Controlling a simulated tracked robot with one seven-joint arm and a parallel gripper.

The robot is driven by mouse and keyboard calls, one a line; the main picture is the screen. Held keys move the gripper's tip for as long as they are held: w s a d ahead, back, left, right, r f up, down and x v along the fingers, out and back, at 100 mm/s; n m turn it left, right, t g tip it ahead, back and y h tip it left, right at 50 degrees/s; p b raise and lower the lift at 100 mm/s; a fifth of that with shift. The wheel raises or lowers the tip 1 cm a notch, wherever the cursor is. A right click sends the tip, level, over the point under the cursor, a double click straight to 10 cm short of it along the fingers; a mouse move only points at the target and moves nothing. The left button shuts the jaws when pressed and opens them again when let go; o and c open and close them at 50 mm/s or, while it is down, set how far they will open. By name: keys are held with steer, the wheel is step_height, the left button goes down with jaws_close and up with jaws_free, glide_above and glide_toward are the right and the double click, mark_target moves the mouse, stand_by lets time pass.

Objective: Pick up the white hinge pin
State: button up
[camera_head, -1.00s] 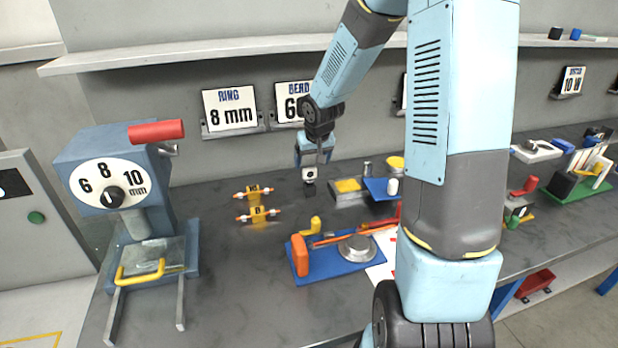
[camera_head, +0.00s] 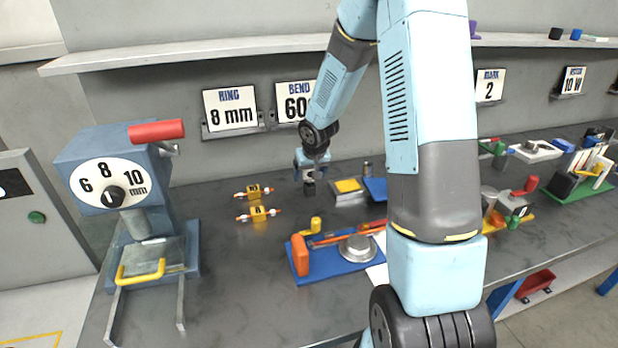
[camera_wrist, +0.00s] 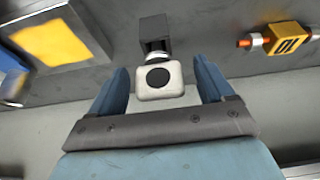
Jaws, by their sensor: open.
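A white square-headed piece with a black round spot (camera_wrist: 160,80), which I take to be the white hinge pin, has a short metal neck and stands at a dark block (camera_wrist: 153,33). In the head view the dark block (camera_head: 309,189) sits on the bench under my gripper (camera_head: 309,172). In the wrist view my gripper (camera_wrist: 160,70) is open. The white head shows between its two fingers, with a gap on each side. I cannot tell how deep the fingers reach beside it.
Orange-tipped yellow pieces (camera_head: 258,213) lie left of the gripper. A grey tray with a yellow inset (camera_head: 348,187) is on its right. A blue fixture (camera_head: 340,261) with an orange block stands in front. Bare bench lies between. My arm hides part of the right side.

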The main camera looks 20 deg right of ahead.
steer(key=c, duration=1)
steer(key=shift+c, duration=0.2)
